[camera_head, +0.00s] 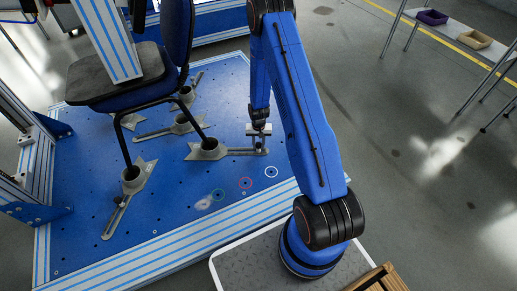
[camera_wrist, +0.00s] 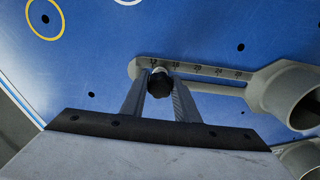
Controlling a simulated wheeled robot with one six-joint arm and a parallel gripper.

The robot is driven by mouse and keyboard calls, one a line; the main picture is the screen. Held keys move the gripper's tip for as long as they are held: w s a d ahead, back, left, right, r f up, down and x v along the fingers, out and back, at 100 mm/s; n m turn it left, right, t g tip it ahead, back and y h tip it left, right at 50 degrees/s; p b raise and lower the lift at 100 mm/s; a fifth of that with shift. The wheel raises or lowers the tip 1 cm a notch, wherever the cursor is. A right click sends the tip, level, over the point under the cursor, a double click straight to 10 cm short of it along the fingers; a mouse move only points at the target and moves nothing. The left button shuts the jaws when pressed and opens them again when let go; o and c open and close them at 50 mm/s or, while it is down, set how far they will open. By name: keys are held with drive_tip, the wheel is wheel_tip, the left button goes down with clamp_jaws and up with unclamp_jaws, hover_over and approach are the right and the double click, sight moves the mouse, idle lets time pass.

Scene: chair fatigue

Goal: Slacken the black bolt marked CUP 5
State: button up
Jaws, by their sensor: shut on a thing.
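A black bolt (camera_wrist: 160,82) sits in the slotted grey arm of a cup foot, near the end of its numbered scale. My gripper (camera_wrist: 159,92) is shut on this bolt, one jaw on each side of its head. In the head view my gripper (camera_head: 259,148) reaches straight down to the outer end of the slotted arm (camera_head: 238,152). The grey cup (camera_wrist: 288,92) lies to the right in the wrist view; in the head view the cup (camera_head: 209,147) holds a chair leg. No CUP 5 marking is readable.
The chair (camera_head: 122,88) stands in several cups at left. A side table with bins (camera_head: 433,18) is at far right.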

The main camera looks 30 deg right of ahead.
idle(0.3)
drive_tip(key=shift+n, duration=0.7)
drive_tip(key=o, duration=0.6)
